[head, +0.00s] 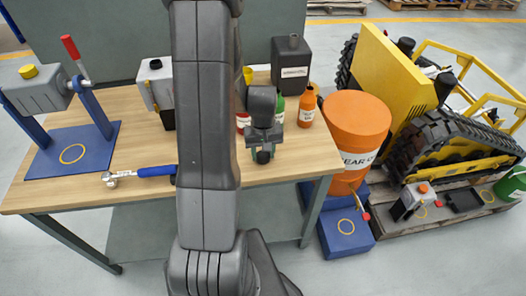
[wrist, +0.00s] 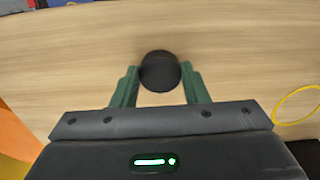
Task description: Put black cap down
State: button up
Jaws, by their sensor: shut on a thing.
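The black cap (wrist: 160,71) is a round dark disc in the wrist view, between the two green fingertips of my gripper (wrist: 160,88). My gripper is shut on it. In the head view my gripper (head: 263,148) is over the right part of the wooden table (head: 140,152), and the dark cap (head: 263,157) shows at its lower end. I cannot tell whether the cap touches the tabletop. A yellow ring (wrist: 298,104) lies on the tabletop at the right of the wrist view.
Red, green and orange bottles (head: 307,108) and a black canister (head: 291,62) stand behind my gripper. An orange drum (head: 355,125) stands right of the table. A blue-handled wrench (head: 150,172) lies at the front left. The tabletop around the cap is bare in the wrist view.

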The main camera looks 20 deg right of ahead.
aim_at(263, 156)
jog(key=shift+f, duration=0.15)
jog(key=o, duration=1)
jog(key=shift+o, duration=0.2)
notch_tip(263, 156, up, 12)
jog(key=shift+r, duration=0.2)
